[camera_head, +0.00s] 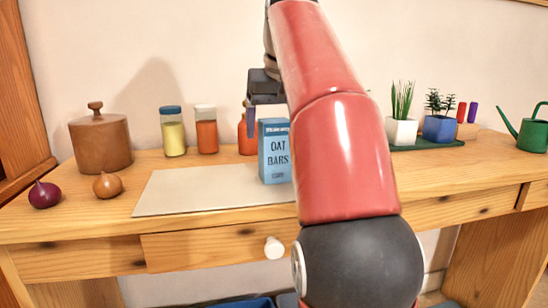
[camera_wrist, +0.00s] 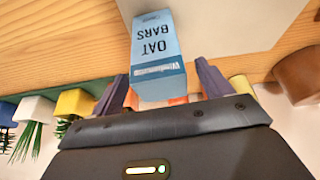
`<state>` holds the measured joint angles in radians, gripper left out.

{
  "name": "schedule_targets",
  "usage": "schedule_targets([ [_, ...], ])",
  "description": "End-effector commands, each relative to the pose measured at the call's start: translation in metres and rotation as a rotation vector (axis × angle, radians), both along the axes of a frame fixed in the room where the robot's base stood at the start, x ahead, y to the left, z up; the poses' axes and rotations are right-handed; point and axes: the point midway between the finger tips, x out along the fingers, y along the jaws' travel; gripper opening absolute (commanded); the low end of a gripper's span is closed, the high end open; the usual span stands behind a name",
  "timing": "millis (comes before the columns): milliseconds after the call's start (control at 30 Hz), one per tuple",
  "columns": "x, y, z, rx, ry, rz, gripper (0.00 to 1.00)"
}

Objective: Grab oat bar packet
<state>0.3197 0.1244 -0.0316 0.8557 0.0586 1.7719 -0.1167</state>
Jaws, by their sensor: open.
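The oat bar packet (camera_head: 274,154) is a blue upright box lettered OAT BARS. It stands on the right part of a pale mat (camera_head: 200,191) on the wooden table, partly hidden by my red arm in the head view. My gripper (camera_head: 264,114) is above the packet's top in the head view. In the wrist view the packet (camera_wrist: 156,45) reaches in between the two purple fingers of my gripper (camera_wrist: 158,88), which are open, with a finger on each side. I cannot tell whether either finger touches it.
Behind the packet stand an orange bottle (camera_head: 246,136), an orange jar (camera_head: 207,134) and a yellow jar (camera_head: 173,136). A wooden canister (camera_head: 101,143) and two onions (camera_head: 107,186) are at left. Potted plants (camera_head: 401,130) and a green watering can (camera_head: 532,135) are at right. The mat's left part is clear.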

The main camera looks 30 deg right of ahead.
Motion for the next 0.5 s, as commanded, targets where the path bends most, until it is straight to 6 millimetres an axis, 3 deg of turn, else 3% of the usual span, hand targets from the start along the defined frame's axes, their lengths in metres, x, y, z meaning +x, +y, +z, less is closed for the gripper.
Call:
schedule_targets([
  [33,0.002,-0.001,-0.014,0.000,0.002,0.000,0.78],
  [133,0.007,-0.002,-0.026,0.000,0.001,-0.001,0.78],
  [400,0.010,-0.002,-0.028,-0.002,-0.002,-0.002,0.78],
  [500,0.010,-0.002,-0.028,-0.002,-0.002,-0.002,0.65],
])
